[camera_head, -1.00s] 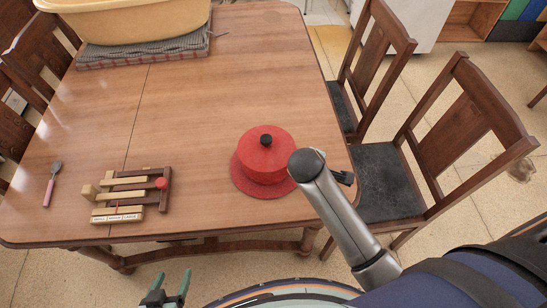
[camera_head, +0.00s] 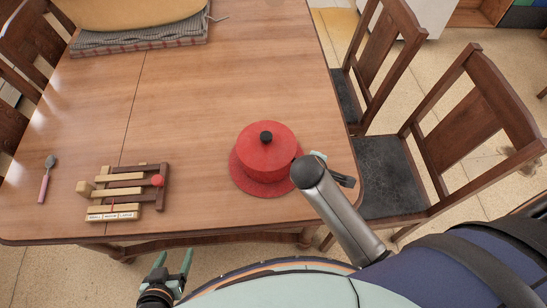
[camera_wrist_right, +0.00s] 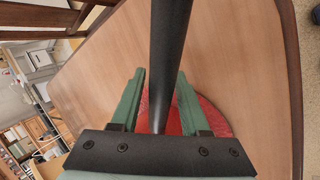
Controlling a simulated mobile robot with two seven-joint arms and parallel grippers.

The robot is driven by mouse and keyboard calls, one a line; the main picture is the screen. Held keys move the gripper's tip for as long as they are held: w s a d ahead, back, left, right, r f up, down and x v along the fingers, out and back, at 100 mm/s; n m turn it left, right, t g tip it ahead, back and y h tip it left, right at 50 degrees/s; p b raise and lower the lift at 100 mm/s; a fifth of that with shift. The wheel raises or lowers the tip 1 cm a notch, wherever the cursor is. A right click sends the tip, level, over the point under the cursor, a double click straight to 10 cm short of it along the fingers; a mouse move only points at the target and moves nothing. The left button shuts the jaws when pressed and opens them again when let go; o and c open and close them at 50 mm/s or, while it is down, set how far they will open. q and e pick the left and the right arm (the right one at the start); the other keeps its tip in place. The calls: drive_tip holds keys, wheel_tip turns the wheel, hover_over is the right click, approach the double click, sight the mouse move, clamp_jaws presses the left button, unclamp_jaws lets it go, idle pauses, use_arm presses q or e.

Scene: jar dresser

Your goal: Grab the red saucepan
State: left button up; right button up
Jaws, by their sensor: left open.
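The red saucepan (camera_head: 266,152) sits upright on a round red mat (camera_head: 245,184) near the front right of the wooden table. Its lid has a black knob. My right arm's grey link stands just right of it and hides most of the right gripper in the head view. In the right wrist view, the green fingers of my right gripper (camera_wrist_right: 158,100) stand apart on either side of a black bar, which looks like the pan handle (camera_wrist_right: 170,50). Red shows between and beyond the fingers. My left gripper (camera_head: 174,262) is open and empty, in front of the table edge.
A wooden rack-like item (camera_head: 128,193) and a spatula-like tool (camera_head: 47,178) lie at the table's front left. A large yellow tub (camera_head: 130,12) stands on a grey mat at the back. Chairs (camera_head: 395,175) stand along the right side. The table's middle is clear.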

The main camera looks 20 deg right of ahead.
clamp_jaws()
idle(0.9)
drive_tip(key=shift+w+r, duration=0.15)
